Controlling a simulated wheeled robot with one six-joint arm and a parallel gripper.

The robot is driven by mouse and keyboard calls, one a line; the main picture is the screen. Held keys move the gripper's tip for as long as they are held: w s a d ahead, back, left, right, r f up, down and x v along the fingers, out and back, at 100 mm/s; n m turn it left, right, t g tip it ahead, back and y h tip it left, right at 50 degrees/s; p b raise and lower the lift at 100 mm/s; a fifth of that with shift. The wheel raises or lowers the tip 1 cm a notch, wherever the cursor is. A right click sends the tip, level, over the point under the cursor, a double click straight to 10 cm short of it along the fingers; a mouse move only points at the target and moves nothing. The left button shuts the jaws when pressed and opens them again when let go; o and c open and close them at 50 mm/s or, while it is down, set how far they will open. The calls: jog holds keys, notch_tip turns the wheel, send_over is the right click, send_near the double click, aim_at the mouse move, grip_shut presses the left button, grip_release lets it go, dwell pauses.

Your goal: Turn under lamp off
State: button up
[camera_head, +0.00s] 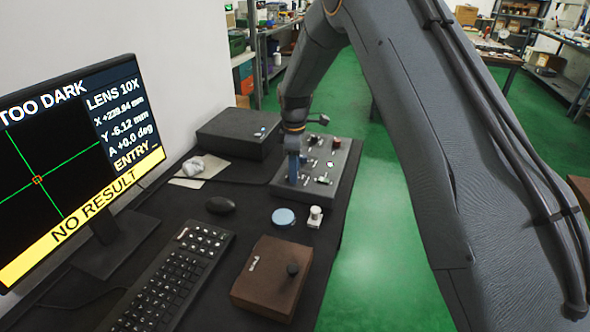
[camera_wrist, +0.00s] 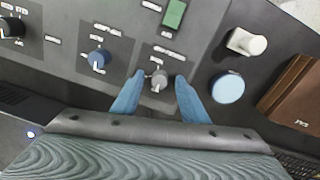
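The dark control panel (camera_head: 345,163) stands on the black bench in the head view. The labels are too blurred to tell which knob is the under lamp. My gripper (camera_wrist: 160,77) is open, with blue fingers on either side of the grey knob and visible gaps between. In the head view my gripper (camera_head: 293,167) points down over the panel's left part. The monitor (camera_head: 70,165) reads "TOO DARK" and "NO RESULT".
A light blue disc (camera_head: 284,217) and a white-topped piece (camera_head: 315,215) stand in front of the panel. A black box (camera_head: 235,133) stands behind left.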

jog(key=shift+s+r+b, duration=0.2)
jog(key=shift+r+b, duration=0.5)
jog(key=shift+r, duration=3.2)
